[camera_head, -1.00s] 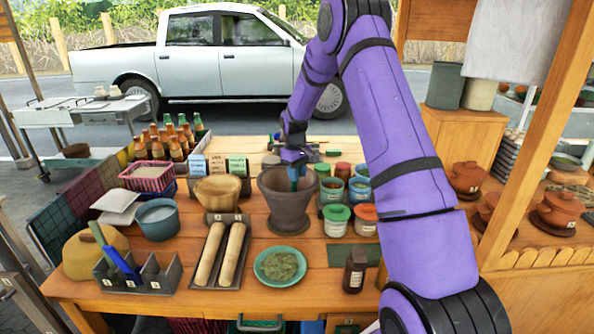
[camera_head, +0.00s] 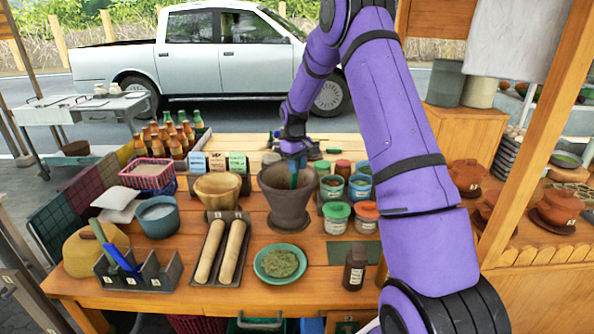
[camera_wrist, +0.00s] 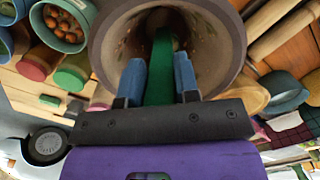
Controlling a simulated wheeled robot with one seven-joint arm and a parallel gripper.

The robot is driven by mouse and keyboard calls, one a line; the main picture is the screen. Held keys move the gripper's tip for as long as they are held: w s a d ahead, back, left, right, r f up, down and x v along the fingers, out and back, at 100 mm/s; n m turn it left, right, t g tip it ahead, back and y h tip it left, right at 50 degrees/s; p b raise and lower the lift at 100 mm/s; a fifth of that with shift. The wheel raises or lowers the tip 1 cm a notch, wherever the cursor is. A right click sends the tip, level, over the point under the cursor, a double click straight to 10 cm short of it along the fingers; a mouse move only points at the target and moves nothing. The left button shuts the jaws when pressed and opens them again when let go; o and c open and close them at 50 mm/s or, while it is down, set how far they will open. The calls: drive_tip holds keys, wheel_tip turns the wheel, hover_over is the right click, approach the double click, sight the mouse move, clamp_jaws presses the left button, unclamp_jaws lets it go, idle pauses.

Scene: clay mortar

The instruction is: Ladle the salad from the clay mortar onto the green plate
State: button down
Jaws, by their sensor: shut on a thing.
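The clay mortar (camera_head: 285,208) is a brown, deep bowl standing on the wooden table. My gripper (camera_head: 293,158) is above its mouth, pointing down. In the wrist view my gripper (camera_wrist: 160,80) has two blue fingers shut on a green handle (camera_wrist: 159,70), which reaches down into the mortar (camera_wrist: 215,50). The ladle's lower end is hidden in the dark inside of the mortar, and I cannot see the salad there. The green plate (camera_head: 260,273) lies in front of the mortar with a pile of green salad (camera_head: 279,263) on it.
Jars with green and orange lids (camera_head: 337,217) stand right of the mortar. A wooden bowl (camera_head: 217,190) and a tray with two rolling pins (camera_head: 232,250) are to the left. A dark bottle (camera_head: 355,268) stands right of the plate.

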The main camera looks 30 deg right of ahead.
wheel_tip(320, 180, up, 15)
idle(1.0)
drive_tip(key=shift+s, duration=0.1)
idle(0.4)
